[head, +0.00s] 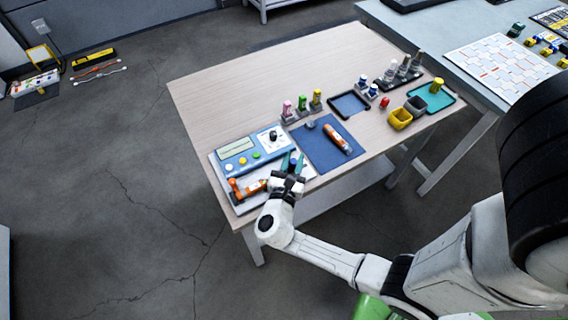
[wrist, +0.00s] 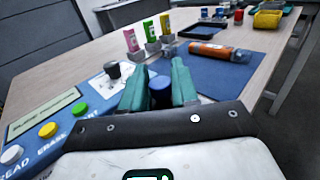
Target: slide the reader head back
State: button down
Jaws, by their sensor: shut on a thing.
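The reader device (head: 262,150) stands at the table's near left corner. It has a pale display (wrist: 44,117), coloured buttons and a black knob (wrist: 112,69). My gripper (head: 292,160) is at its right front part, with its two teal fingers pointing away from me. In the wrist view my gripper (wrist: 160,85) is shut on a dark blue round knob (wrist: 160,92), which looks like the reader head's handle. The knob stands upright between the fingers. The body of the reader head below it is hidden by my gripper.
An orange tube (head: 337,138) lies on a blue mat (head: 312,152) right of the device. Another orange piece (head: 236,189) lies at its front left. Pink, green and yellow bottles (head: 302,103) stand behind. Trays and a yellow bin (head: 400,119) are farther right.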

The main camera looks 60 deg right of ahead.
jog(key=shift+s+d, duration=0.15)
jog(key=c, duration=1)
grip_release()
jog(key=a, duration=0.3)
jog(key=s+a+b, duration=0.1)
jog(key=a, duration=0.3)
jog(key=s+a, duration=0.1)
jog(key=a, duration=0.2)
jog(key=shift+a, duration=0.3)
